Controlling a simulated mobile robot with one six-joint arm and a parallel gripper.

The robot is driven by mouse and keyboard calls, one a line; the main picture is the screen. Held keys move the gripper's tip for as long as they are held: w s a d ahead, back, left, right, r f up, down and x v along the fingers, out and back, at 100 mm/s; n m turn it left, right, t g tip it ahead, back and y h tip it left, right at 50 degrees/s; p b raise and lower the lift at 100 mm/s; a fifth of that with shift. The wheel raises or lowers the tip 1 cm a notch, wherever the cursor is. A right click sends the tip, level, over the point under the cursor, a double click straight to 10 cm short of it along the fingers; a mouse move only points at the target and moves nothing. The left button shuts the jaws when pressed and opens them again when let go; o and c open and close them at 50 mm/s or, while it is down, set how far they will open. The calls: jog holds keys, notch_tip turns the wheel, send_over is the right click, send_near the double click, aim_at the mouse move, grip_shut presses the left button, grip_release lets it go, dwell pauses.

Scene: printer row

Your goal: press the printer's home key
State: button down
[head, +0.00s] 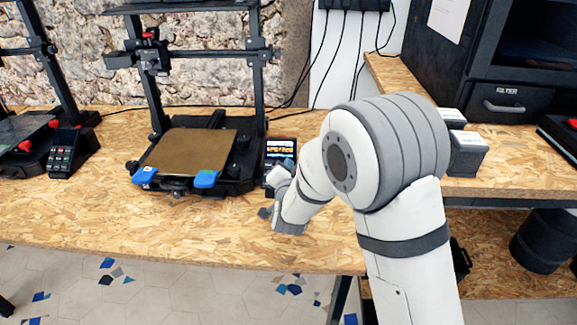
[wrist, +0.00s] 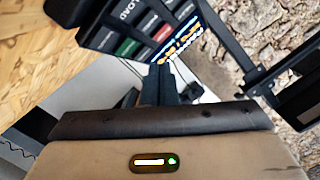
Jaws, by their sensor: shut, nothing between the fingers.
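The printer (head: 190,155) stands on the chipboard bench in the head view, with a tan bed and blue front corners. Its control panel (head: 281,150), with a lit screen, stands at its right, partly hidden by my arm. In the wrist view the panel (wrist: 137,46) is tilted and close, with rows of dark, green and red keys and lit text. One key reads LOAD; I cannot tell which is the home key. My gripper (wrist: 160,72) is shut and empty, its dark fingertips in front of the panel's lower edge. Whether they touch it is unclear.
Another printer's panel (head: 63,150) stands at the left. Small dark boxes (head: 467,152) sit right of my arm, beside a dark cabinet (head: 510,100). The front of the bench (head: 130,225) is clear. Cables hang behind the panel.

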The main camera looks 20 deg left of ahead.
jog(key=shift+f, duration=0.1)
jog(key=shift+w+f+b, duration=0.25)
jog(key=shift+f+b, duration=0.05)
jog(key=shift+b, duration=0.5)
